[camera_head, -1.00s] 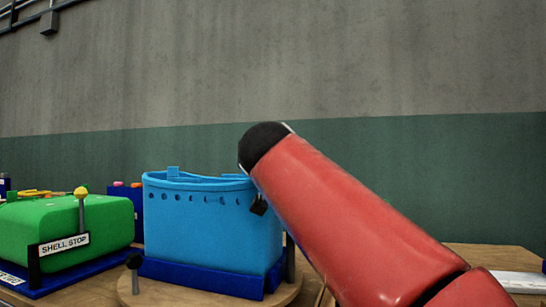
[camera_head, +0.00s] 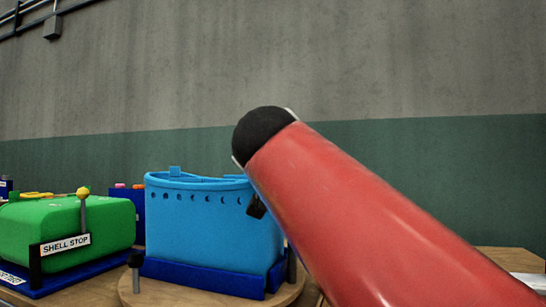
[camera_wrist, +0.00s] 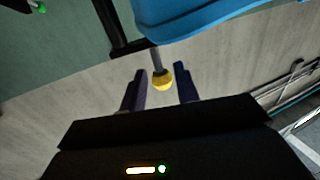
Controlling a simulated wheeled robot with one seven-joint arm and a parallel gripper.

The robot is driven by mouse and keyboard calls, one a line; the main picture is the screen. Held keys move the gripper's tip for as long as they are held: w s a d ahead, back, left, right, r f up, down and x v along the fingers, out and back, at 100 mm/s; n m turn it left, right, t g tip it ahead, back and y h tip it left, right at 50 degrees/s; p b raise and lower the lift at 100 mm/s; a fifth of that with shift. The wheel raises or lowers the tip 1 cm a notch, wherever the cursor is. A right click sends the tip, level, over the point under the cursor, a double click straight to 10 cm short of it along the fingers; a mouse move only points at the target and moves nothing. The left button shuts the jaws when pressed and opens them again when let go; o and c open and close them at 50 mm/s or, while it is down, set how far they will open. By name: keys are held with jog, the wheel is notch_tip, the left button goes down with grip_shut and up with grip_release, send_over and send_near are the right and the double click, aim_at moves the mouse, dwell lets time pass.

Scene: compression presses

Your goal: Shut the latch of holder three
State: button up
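In the wrist view, my gripper (camera_wrist: 161,88) is open, with its two dark fingers apart. A yellow ball knob (camera_wrist: 161,80) on a grey rod sits between the fingertips, with a gap on each side. The rod comes from beside the edge of a blue body (camera_wrist: 205,18). I cannot tell from the frames whether this knob is the latch of holder three, as no number is readable. In the head view, a light blue holder (camera_head: 205,228) stands on a dark blue base. My red arm hides its right side, and my gripper does not show there.
A green block (camera_head: 70,235) stands at the left, with a yellow-knobbed lever (camera_head: 82,194) and a SHELL STOP sign (camera_head: 65,245). A short dark post (camera_head: 135,270) stands left of the blue holder. A wall (camera_head: 400,60) closes the back.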

jog(key=shift+s+a, duration=0.1)
jog(key=shift+s, duration=1.15)
jog(key=shift+w+d+p, duration=0.15)
jog(key=shift+w+p, duration=0.35)
jog(key=shift+w, duration=0.65)
jog(key=shift+w+d+p, duration=0.1)
jog(key=shift+w+p, duration=0.35)
jog(key=shift+w, duration=0.7)
